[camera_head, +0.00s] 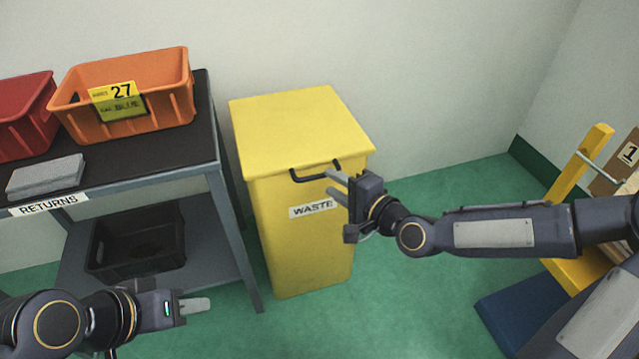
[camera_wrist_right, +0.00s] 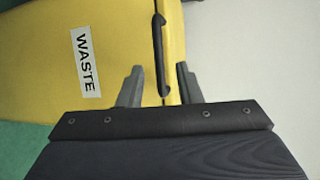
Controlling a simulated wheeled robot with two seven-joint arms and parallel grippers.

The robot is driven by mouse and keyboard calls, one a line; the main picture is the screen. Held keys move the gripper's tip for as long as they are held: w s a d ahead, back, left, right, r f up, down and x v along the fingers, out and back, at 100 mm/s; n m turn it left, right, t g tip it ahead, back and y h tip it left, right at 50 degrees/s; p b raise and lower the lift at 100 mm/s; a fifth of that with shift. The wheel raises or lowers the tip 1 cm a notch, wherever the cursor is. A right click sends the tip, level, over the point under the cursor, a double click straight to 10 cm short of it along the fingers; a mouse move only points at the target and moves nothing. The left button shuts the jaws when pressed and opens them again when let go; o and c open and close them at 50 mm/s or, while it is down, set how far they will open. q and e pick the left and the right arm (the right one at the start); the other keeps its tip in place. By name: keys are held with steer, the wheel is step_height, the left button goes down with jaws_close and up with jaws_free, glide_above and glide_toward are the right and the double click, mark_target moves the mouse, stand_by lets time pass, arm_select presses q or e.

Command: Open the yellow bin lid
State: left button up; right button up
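The yellow bin (camera_head: 300,235) stands on the floor with a WASTE label (camera_head: 312,208) on its front. Its yellow lid (camera_head: 297,125) is closed, with a black handle (camera_head: 315,172) at the front edge. My right gripper (camera_head: 332,183) is open at the front of the bin, close to the handle. In the right wrist view the handle (camera_wrist_right: 160,55) lies in line with the gap between the open fingers of the right gripper (camera_wrist_right: 160,85); contact cannot be told. My left gripper (camera_head: 195,305) is low at the left, away from the bin; its finger opening is unclear.
A RETURNS table (camera_head: 170,145) stands left of the bin, holding an orange crate (camera_head: 150,112), a red crate (camera_head: 22,125) and a grey block (camera_head: 45,175). A black crate (camera_head: 135,250) sits on its lower shelf. A yellow frame (camera_head: 575,190) stands right.

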mark_target(321, 177)
steer(key=b+x, duration=0.1)
steer(key=x, duration=0.4)
steer(key=shift+w+a+f, duration=0.15)
steer(key=shift+a, duration=0.05)
jaws_close()
